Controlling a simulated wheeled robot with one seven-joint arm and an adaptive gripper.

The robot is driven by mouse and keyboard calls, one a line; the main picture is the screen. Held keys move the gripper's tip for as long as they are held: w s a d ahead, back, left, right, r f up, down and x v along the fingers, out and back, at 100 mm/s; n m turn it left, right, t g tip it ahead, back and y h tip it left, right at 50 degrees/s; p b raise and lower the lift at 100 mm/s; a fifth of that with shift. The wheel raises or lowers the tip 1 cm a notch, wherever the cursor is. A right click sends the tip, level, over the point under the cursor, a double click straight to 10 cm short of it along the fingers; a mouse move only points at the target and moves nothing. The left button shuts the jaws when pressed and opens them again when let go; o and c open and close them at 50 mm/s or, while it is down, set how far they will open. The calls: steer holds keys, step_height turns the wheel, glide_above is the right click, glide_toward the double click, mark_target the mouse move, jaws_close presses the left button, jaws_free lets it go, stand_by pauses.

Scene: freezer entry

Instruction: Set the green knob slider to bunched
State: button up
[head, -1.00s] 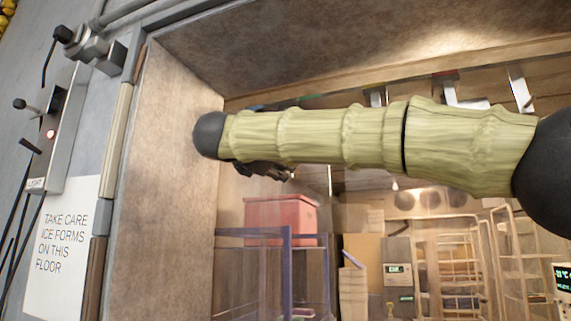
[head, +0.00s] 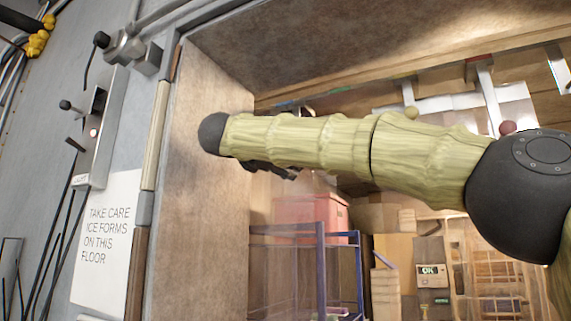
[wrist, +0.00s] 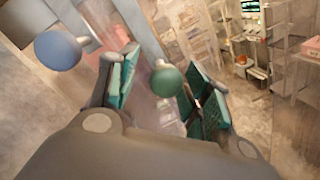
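In the wrist view, a round green knob (wrist: 168,82) shows in the gap between the finger pads of my gripper (wrist: 161,88). The gripper is open, and bare space shows between the knob and the left pad. The knob is close to the right pad; I cannot tell if they touch. A blue knob (wrist: 57,50) is outside the left finger.
A yellowish knob (head: 411,113) and a reddish knob (head: 507,128) show above my arm. The door frame and a wall switch box (head: 96,125) are on the left. Beyond the doorway are a red box (head: 310,218), a blue-framed rack (head: 322,270) and shelves.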

steer(key=shift+s+d, duration=0.1)
steer(key=v, duration=1.2)
stand_by(0.5)
